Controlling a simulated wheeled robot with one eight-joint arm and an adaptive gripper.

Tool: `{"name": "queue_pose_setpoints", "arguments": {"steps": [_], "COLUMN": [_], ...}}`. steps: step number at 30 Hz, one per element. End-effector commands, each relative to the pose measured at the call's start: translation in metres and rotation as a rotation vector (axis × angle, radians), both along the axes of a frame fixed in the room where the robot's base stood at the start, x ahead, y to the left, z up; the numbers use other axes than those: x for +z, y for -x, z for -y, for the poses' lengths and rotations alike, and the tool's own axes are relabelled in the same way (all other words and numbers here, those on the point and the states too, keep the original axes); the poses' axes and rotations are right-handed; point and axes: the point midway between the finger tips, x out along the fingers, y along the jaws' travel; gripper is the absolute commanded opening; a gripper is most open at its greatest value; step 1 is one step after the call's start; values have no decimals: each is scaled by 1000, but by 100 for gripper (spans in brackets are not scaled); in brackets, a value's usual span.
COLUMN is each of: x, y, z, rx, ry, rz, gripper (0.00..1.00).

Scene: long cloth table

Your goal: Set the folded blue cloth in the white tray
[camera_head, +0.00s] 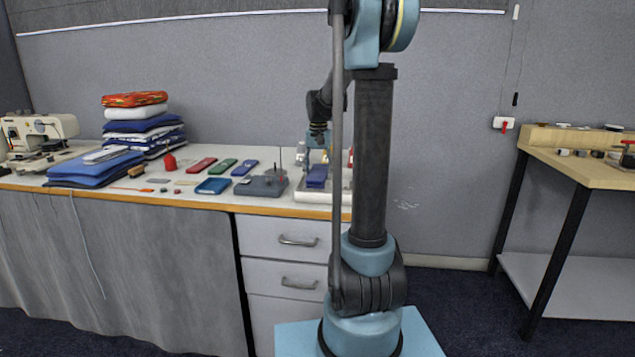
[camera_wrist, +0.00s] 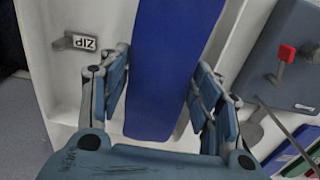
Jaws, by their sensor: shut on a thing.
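The folded blue cloth (camera_wrist: 165,65) is a long dark blue strip between the fingers of my gripper (camera_wrist: 160,92) in the wrist view. My gripper is shut on its two long sides. The white tray (camera_wrist: 62,22) lies under and around the cloth, with a "ZIP" label on its inside. In the head view the cloth (camera_head: 317,174) is over the tray (camera_head: 304,195) at the table's right end, partly behind my arm. I cannot tell whether the cloth touches the tray floor.
A grey box with a red knob (camera_head: 261,186) stands just left of the tray. Red, green and blue flat pieces (camera_head: 222,166) lie further left, then stacked cloths (camera_head: 146,130) and a sewing machine (camera_head: 40,130). A wooden bench (camera_head: 585,165) stands apart at right.

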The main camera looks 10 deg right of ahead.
Motion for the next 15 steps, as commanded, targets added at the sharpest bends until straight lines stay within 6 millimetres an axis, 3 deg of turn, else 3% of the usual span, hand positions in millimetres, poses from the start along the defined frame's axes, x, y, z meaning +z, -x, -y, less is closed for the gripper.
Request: {"name": "queue_pose_setpoints", "arguments": {"steps": [6,15], "x": [-28,-33], "y": [0,0], "z": [1,1], "rx": [-1,-1], "ry": [0,0], "rz": [0,0], "gripper": [32,32]}}
